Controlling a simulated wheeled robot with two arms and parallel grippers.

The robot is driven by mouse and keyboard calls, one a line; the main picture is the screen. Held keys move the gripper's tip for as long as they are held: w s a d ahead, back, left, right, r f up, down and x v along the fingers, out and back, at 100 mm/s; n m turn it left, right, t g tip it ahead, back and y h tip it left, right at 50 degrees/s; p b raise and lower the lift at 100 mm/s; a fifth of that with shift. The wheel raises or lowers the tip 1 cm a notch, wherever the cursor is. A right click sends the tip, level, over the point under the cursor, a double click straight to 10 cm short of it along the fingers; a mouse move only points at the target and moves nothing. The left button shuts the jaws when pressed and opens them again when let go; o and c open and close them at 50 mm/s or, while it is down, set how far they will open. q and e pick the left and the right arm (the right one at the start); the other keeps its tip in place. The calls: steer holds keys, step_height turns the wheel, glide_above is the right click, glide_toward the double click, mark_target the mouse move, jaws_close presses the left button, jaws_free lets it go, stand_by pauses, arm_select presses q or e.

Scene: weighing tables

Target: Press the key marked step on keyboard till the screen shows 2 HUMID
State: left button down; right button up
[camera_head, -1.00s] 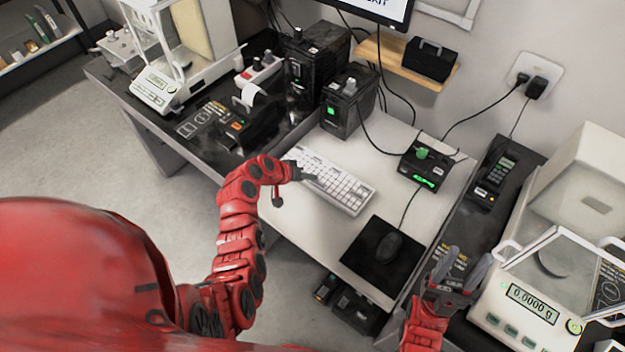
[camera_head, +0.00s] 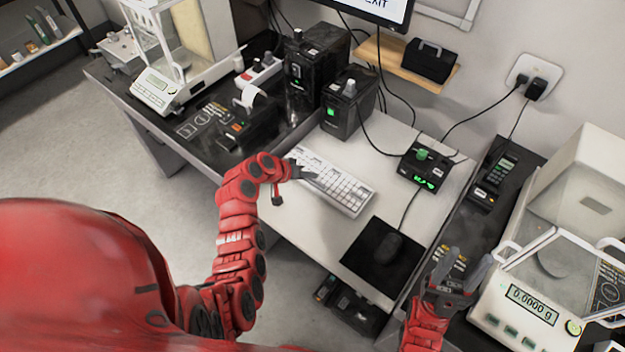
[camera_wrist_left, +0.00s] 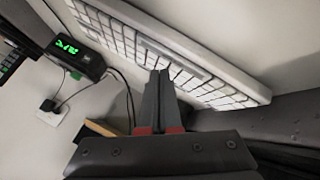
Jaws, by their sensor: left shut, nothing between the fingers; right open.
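The white keyboard (camera_head: 354,193) lies on the pale middle table. My left gripper (camera_head: 312,177) is shut and empty, its tips over the left part of the keys. In the left wrist view the shut fingers (camera_wrist_left: 160,76) point at the keyboard (camera_wrist_left: 118,34); I cannot tell whether they touch a key. The key markings are not readable. The monitor screen (camera_head: 372,6) is mostly cut off at the top; only the end of a word like "EXIT" shows. My right gripper (camera_head: 464,262) is open and empty, left of the right balance.
A black box with a green display (camera_head: 425,172) stands behind the keyboard; it also shows in the left wrist view (camera_wrist_left: 75,55). A mouse (camera_head: 388,247) lies on a black pad (camera_head: 366,262). The right balance (camera_head: 530,305) reads 0.0000 g. Another balance (camera_head: 155,90) stands at left.

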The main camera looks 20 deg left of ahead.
arm_select(q)
steer(key=shift+r+p, duration=1.1)
steer(key=shift+r, duration=1.4)
